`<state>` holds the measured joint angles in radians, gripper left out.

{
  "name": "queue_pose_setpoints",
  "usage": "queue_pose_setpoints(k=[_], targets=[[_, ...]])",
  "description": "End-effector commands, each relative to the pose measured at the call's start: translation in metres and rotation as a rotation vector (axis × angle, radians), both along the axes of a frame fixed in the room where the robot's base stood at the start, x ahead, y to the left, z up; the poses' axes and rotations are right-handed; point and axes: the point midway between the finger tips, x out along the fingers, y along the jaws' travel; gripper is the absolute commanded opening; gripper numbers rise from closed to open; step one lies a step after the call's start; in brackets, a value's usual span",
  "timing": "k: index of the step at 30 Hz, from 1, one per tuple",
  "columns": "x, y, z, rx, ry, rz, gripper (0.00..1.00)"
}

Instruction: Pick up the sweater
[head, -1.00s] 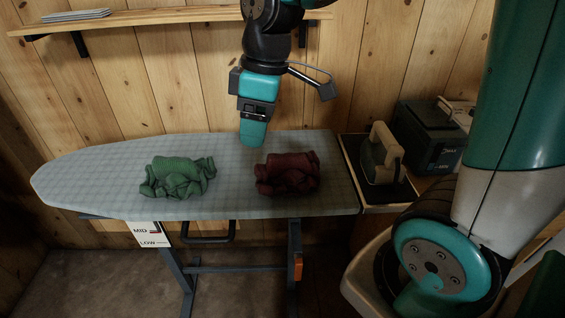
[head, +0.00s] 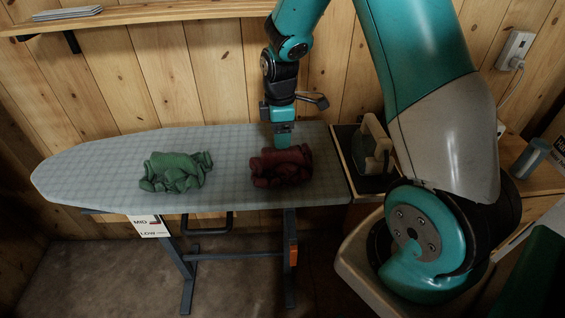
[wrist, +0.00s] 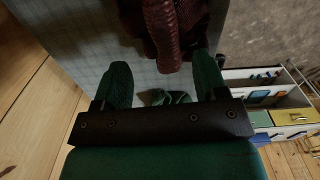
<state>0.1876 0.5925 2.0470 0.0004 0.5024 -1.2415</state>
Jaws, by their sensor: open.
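Two crumpled garments lie on the ironing board (head: 100,180): a green one (head: 175,171) left of centre and a dark red one (head: 281,167) toward the right end. I cannot tell for sure which is the sweater. My gripper (head: 283,142) points down at the back edge of the red garment, just above it. In the wrist view my gripper (wrist: 163,77) is open, with the ribbed red garment (wrist: 165,30) ahead of and partly between the fingers. Whether they touch is unclear. A bit of green (wrist: 165,97) shows between the finger bases.
An iron (head: 376,145) stands on a side stand right of the board. A wall shelf (head: 150,16) with flat stacked items (head: 68,13) runs behind. A grey cylinder (head: 530,158) is at the right. The board's left end is clear.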

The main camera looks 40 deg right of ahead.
Motion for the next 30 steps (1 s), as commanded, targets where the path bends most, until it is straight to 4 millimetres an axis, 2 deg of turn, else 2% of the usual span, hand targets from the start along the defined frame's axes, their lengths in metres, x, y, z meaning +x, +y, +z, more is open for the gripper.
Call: queue_pose_setpoints(k=[5,13,21,22,23,30], targets=[[-0.003,0.000,-0.012,0.001,0.004,-0.001,0.66],[-0.008,-0.001,-0.050,0.001,0.003,-0.001,0.66],[-0.007,-0.001,-0.056,0.000,-0.001,0.000,0.66],[-0.007,-0.001,-0.056,0.000,-0.001,0.000,0.64],[-0.007,-0.001,-0.056,0.000,-0.001,0.000,0.57],[-0.007,-0.001,-0.056,0.000,-0.001,0.000,0.02]])
